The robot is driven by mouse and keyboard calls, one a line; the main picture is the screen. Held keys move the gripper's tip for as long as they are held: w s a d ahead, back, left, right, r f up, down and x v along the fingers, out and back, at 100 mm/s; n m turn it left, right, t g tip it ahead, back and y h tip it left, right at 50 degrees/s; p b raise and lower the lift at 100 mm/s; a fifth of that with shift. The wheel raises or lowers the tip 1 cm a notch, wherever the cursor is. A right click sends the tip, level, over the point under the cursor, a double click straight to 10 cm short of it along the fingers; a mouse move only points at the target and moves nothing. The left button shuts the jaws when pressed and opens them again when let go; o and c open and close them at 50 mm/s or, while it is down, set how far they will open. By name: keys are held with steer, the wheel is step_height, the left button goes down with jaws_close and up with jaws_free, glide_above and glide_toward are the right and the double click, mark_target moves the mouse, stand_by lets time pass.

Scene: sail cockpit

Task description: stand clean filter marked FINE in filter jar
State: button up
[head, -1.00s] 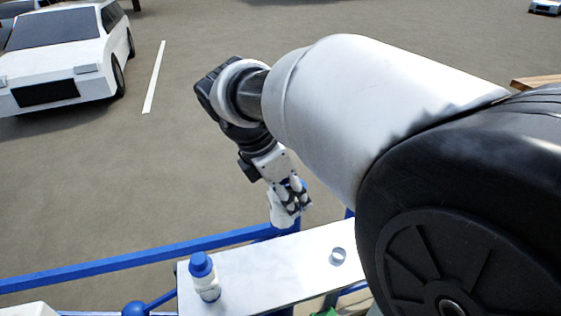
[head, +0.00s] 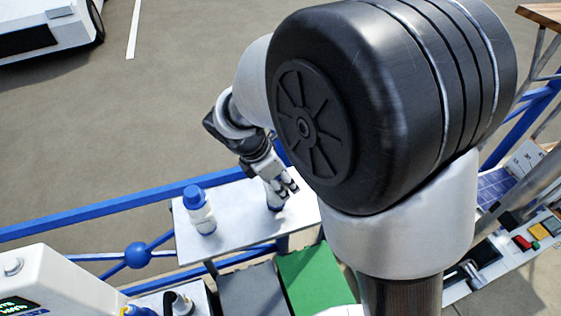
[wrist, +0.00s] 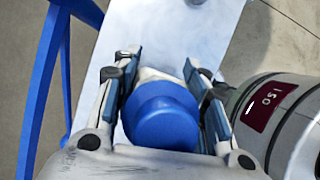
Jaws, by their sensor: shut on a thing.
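My gripper (head: 283,188) is shut on a white thing with blue ends, low over the white shelf. In the wrist view its round blue end (wrist: 160,118) sits between the fingers, with a bit of white body beyond. It looks like a filter cartridge, but no FINE marking can be read. In the head view its lower blue end (head: 275,207) is at the shelf top; I cannot tell whether it touches. The ring-like clear jar seen earlier on the shelf is now hidden by my gripper or arm.
A white bottle with a blue cap (head: 198,209) stands on the white shelf (head: 235,240), left of my gripper. Blue rails (head: 110,219) run alongside. A green panel (head: 312,278) and grey panel (head: 252,290) lie below. A grey cylinder with a maroon label (wrist: 272,107) is close right.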

steer(key=shift+f, duration=0.3)
steer(key=o, duration=0.6)
steer(key=shift+f, duration=0.1)
steer(key=o, duration=0.5)
